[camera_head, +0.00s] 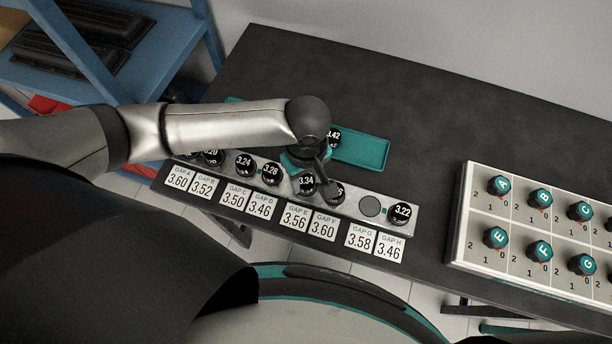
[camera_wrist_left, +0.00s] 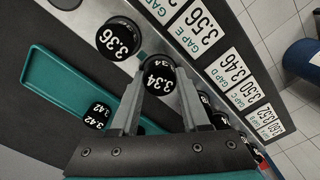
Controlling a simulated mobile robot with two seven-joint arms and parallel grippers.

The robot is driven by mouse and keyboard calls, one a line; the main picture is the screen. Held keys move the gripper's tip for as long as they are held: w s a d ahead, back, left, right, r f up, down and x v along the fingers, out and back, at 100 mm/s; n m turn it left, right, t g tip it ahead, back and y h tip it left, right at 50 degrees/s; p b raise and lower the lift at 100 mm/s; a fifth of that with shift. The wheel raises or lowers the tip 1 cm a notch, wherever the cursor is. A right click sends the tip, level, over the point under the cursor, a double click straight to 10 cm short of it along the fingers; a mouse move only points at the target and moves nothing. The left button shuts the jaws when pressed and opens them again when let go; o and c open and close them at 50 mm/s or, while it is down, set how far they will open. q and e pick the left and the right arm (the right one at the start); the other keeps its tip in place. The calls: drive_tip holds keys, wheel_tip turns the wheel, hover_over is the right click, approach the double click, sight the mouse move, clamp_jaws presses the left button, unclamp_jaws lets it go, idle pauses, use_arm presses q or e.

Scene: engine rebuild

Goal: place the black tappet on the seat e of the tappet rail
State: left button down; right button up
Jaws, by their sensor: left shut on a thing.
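The tappet rail (camera_head: 352,201) lies along the front edge of the dark table. My left gripper (camera_head: 317,181) is over its middle, with its fingers shut on a black tappet marked 3.34 (camera_wrist_left: 157,78), also visible in the head view (camera_head: 307,184). This tappet is upright at seat e, behind the GAP E label. I cannot tell whether it rests fully on the seat. A tappet marked 3.36 (camera_wrist_left: 120,38) stands beside it on the rail, partly covered by a finger in the head view. My right gripper is not in view.
Tappets 3.24 (camera_head: 244,163), 3.28 (camera_head: 271,173) and 3.22 (camera_head: 399,212) stand on the rail; seat g (camera_head: 370,207) is empty. A teal tray (camera_head: 365,150) behind holds a 3.42 tappet (camera_head: 333,137). A panel of lettered knobs (camera_head: 520,226) is at right.

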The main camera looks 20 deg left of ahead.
sight(306, 180)
use_arm(q)
drive_tip(key=shift+f, duration=0.1)
drive_tip(key=shift+c, duration=1.9)
unclamp_jaws()
wheel_tip(306, 180, up, 12)
drive_tip(key=p, duration=0.3)
drive_tip(key=shift+r, duration=0.2)
